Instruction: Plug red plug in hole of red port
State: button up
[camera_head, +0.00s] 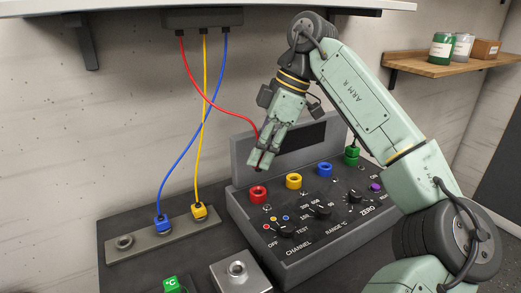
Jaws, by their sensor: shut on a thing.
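The red port (258,194) is a red ring with a dark hole at the left end of the row on the tester's sloped panel (318,226). My gripper (262,160) points down, above and slightly behind the red port in the picture, with a gap between them. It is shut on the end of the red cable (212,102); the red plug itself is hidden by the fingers. The red cable hangs from the wall box and runs down to the gripper.
A yellow port (294,181) and a blue port (325,170) sit beside the red one; a green plug (352,156) stands further right. The blue plug (162,223) and yellow plug (199,210) sit on a grey strip (143,245) at left. Blue and yellow cables cross left of my gripper.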

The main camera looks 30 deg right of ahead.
aim_at(260, 170)
jog(key=shift+f, duration=0.2)
jog(key=shift+w+f, duration=0.15)
jog(key=shift+f, duration=0.15)
dwell(0.4)
jog(key=shift+f+b, duration=0.2)
jog(key=shift+b, duration=0.1)
dwell(0.6)
jog(key=shift+f+b, duration=1.05)
jog(key=shift+f, duration=0.6)
jog(key=shift+f+b, duration=0.65)
jog(key=shift+f, duration=0.35)
jog(key=o, duration=1)
jog(key=shift+r, duration=0.1)
